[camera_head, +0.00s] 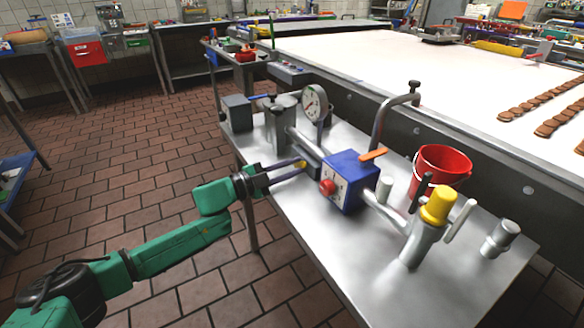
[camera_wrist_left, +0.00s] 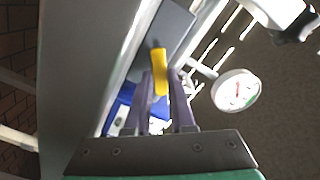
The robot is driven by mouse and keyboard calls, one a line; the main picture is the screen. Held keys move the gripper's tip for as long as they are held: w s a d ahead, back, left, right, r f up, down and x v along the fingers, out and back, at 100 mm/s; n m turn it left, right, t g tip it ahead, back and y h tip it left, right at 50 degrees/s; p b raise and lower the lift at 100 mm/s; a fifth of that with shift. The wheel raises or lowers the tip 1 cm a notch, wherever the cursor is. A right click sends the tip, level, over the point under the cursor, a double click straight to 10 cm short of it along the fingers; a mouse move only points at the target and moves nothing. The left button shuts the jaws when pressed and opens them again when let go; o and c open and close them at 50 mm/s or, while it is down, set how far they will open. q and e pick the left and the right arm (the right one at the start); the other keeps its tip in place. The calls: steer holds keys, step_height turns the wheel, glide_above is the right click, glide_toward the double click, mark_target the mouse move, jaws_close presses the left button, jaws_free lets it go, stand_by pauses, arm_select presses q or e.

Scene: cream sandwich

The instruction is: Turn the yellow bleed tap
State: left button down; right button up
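The small yellow bleed tap (camera_head: 300,163) sits on the dark grey block beside the blue box, on the near left side of the metal bench. In the left wrist view it is a short yellow lever (camera_wrist_left: 159,72), pointing along my fingers. My left gripper (camera_head: 301,169) reaches in from the left, its two fingers at the tap. In the left wrist view the fingers (camera_wrist_left: 162,84) stand apart, one on each side of the lever, with slim gaps showing. The gripper looks open. My right gripper is not in view.
The blue box (camera_head: 347,181) with a red knob stands right of the tap. A round gauge (camera_head: 314,102) stands behind it and also shows in the wrist view (camera_wrist_left: 236,90). A yellow-capped cylinder (camera_head: 438,206) and a red bucket (camera_head: 440,168) stand farther right. Open brick floor lies left.

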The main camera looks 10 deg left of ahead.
arm_select(q)
steer(key=shift+f, duration=0.15)
steer(key=shift+f+m+b, duration=0.3)
steer(key=shift+m+b, duration=0.3)
steer(key=shift+m, duration=0.2)
steer(key=shift+s+d+f+m+b, duration=0.1)
steer(key=shift+m+b, duration=0.4)
steer(key=shift+m, duration=0.7)
steer(key=c, duration=0.8)
jaws_free()
steer(key=shift+o, duration=0.2)
steer(key=shift+s, duration=0.1)
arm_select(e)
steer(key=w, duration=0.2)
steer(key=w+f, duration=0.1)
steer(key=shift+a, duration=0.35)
